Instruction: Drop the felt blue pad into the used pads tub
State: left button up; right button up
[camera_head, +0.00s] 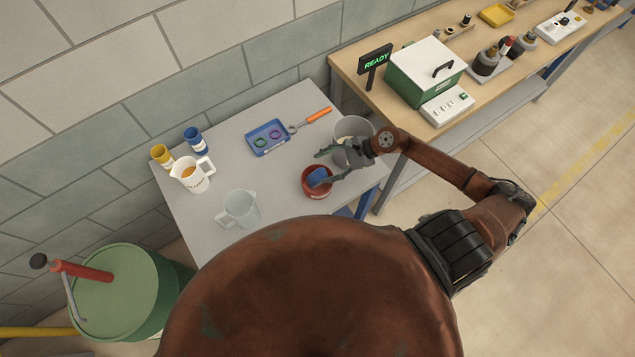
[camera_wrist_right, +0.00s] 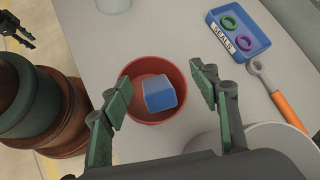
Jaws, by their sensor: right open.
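The blue pad (camera_head: 319,177) is a small block with a paler top face in the wrist view (camera_wrist_right: 158,95). It lies inside a round red-brown tub (camera_head: 318,192), whose rim also shows in the wrist view (camera_wrist_right: 160,122). My right gripper (camera_head: 322,168) is open above this tub, its two fingers on either side of the pad and apart from it in the wrist view (camera_wrist_right: 160,78). A larger pale grey tub (camera_head: 352,122) stands just behind, partly hidden by my right gripper. I can read no label on either tub. My left gripper (camera_wrist_right: 20,30) appears open and empty, away from the table.
A blue seals tray (camera_head: 268,137) with rings and an orange-handled wrench (camera_head: 312,122) lie behind. A clear jug (camera_head: 240,208), a white jug (camera_head: 191,174) and yellow and blue cups stand left. A workbench (camera_head: 450,50) adjoins at right. The table's middle is clear.

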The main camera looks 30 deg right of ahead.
jog(key=v, duration=1.1)
